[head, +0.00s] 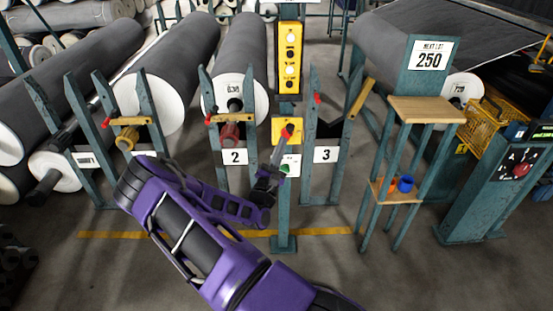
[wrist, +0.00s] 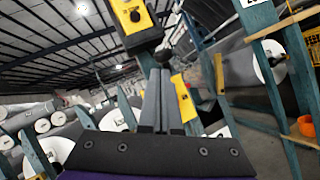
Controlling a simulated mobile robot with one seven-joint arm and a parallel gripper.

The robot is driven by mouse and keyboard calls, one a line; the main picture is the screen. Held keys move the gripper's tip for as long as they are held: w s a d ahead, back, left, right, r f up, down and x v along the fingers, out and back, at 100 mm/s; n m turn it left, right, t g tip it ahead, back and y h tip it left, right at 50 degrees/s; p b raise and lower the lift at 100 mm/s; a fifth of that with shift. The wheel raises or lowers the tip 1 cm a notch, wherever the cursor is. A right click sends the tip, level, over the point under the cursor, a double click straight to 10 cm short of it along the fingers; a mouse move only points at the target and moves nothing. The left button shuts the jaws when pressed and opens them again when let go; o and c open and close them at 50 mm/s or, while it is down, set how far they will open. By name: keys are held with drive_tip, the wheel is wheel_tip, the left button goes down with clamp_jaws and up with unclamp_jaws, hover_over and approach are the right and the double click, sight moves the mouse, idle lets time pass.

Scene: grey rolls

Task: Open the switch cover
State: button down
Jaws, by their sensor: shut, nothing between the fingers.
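A yellow switch box (head: 278,127) with a red part (head: 288,131) on its front is mounted on the teal post, below the tall yellow button panel. I cannot make out the cover as a separate piece or tell how far it is open. My gripper (head: 283,141) is shut and empty, its grey fingers pointing up in front of the box and overlapping its lower right part. In the wrist view the shut fingers (wrist: 160,72) stand upright, with the yellow box (wrist: 183,97) just right of them, partly hidden. I cannot tell whether they touch it.
The tall yellow button panel (head: 290,58) is above the box. Teal stands numbered 2 (head: 235,157) and 3 (head: 326,155) flank the post. Large grey rolls (head: 178,57) lie behind. A wooden-topped stand (head: 427,109) is at right. The floor in front shows a yellow line (head: 325,232).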

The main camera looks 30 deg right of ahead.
sight(283, 133)
drive_tip(key=shift+x, duration=0.9)
wheel_tip(283, 133, up, 3)
drive_tip(key=y+p, duration=0.1)
drive_tip(key=p, duration=0.5)
drive_tip(key=shift+w+f+n, duration=0.1)
drive_tip(key=shift+f+n, duration=0.1)
drive_tip(key=shift+n, duration=0.2)
drive_tip(key=shift+d+r+g+y+p, duration=0.1)
drive_tip(key=shift+g+y+p, duration=0.3)
drive_tip(key=shift+p, duration=0.35)
drive_tip(key=shift+w, duration=0.1)
